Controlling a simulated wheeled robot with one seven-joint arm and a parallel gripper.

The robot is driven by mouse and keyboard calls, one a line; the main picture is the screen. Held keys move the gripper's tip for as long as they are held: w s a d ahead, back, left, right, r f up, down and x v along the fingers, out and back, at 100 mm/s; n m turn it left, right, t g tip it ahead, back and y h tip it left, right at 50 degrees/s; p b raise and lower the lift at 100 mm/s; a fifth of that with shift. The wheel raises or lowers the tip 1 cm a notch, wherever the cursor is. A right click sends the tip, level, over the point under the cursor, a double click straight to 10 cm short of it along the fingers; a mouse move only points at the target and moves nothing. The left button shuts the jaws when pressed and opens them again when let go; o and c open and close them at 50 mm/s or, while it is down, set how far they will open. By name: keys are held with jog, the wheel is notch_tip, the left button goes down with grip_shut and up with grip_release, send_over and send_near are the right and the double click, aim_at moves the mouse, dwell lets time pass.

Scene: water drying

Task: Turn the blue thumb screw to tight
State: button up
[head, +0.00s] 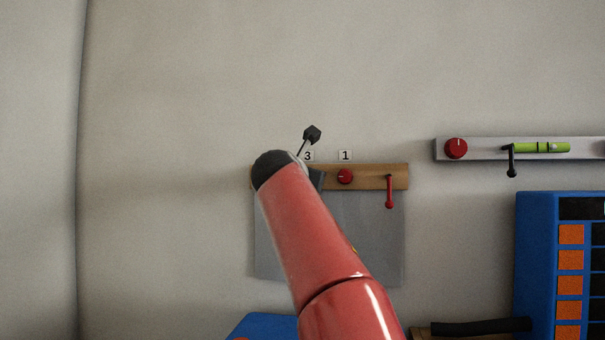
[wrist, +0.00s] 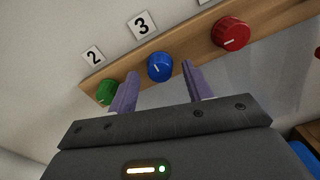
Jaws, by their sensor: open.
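The blue thumb screw (wrist: 160,67) sits on a wooden rail on the wall, below a label reading 3. It shows a pale pointer line on its face. My gripper (wrist: 160,84) is open, with its two purple fingers apart. In the wrist view the blue screw shows between the fingertips, and I cannot tell whether they touch it. In the head view my red arm hides the blue screw and most of the gripper.
A green knob (wrist: 106,92) is left of the blue screw, close to the left finger. A red knob (wrist: 231,33) is to the right. The wooden rail (head: 402,170) also carries a red lever (head: 389,191). A grey rail (head: 484,148) and a blue cabinet (head: 535,205) are farther right.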

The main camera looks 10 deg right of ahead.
jog(key=shift+w, duration=0.1)
jog(key=c, duration=1)
